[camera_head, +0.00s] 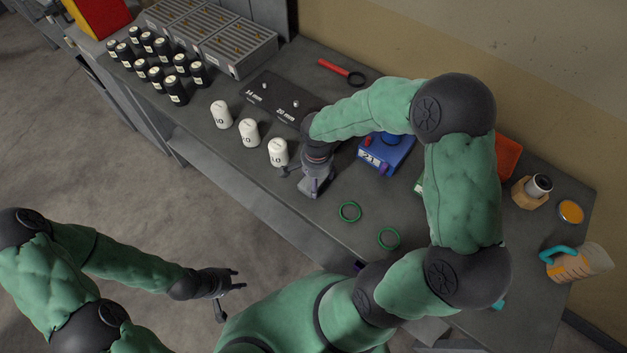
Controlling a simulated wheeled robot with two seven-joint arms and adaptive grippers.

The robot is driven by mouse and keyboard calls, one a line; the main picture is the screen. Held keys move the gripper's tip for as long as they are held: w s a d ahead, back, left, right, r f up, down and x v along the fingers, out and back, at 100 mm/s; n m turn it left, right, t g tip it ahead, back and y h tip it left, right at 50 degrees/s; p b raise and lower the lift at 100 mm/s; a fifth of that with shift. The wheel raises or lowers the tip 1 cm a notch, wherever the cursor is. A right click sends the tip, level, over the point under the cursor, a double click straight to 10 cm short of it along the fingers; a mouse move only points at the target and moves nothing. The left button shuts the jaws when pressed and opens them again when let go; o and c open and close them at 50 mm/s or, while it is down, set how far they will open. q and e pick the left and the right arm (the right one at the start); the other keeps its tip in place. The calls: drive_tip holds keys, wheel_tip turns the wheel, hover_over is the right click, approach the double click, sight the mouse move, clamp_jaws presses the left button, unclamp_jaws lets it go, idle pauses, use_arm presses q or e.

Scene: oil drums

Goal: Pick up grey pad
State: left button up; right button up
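I cannot clearly make out a grey pad; a dark grey board (262,101) marked "14 mm" and "20 mm" lies flat on the table (342,255), with small metal pieces on it. My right gripper (303,186) points down over the table, just right of the nearest white container (278,152). A small grey shape at its fingers may be part of the gripper or something under it, and its opening is unclear. My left gripper (230,298) is open and empty, in front of the table over the floor.
Two green rings (340,212) (380,240) lie near the front edge. A blue box (385,156) is partly hidden behind my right arm. Several black bottles (176,92) and grey racks (240,52) stand at the far left. An orange-marked jug (580,264) stands at right.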

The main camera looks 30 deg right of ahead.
idle(0.4)
drive_tip(key=shift+r, duration=0.5)
wheel_tip(320, 180, up, 2)
drive_tip(key=shift+r+p, duration=0.2)
drive_tip(key=shift+p, duration=0.15)
drive_tip(key=a+r, duration=0.3)
drive_tip(key=a+r+p, duration=0.1)
drive_tip(key=r, duration=0.1)
drive_tip(key=shift+s+a, duration=0.25)
drive_tip(key=shift+s, duration=0.1)
drive_tip(key=shift+c, duration=0.2)
drive_tip(key=s+a+r, duration=0.2)
drive_tip(key=a+r, duration=0.2)
drive_tip(key=a, duration=0.5)
drive_tip(key=shift+a+r, duration=0.15)
drive_tip(key=shift+r, duration=0.15)
drive_tip(key=shift+w+p, duration=0.1)
drive_tip(key=shift+p, duration=0.2)
drive_tip(key=shift+c, duration=0.4)
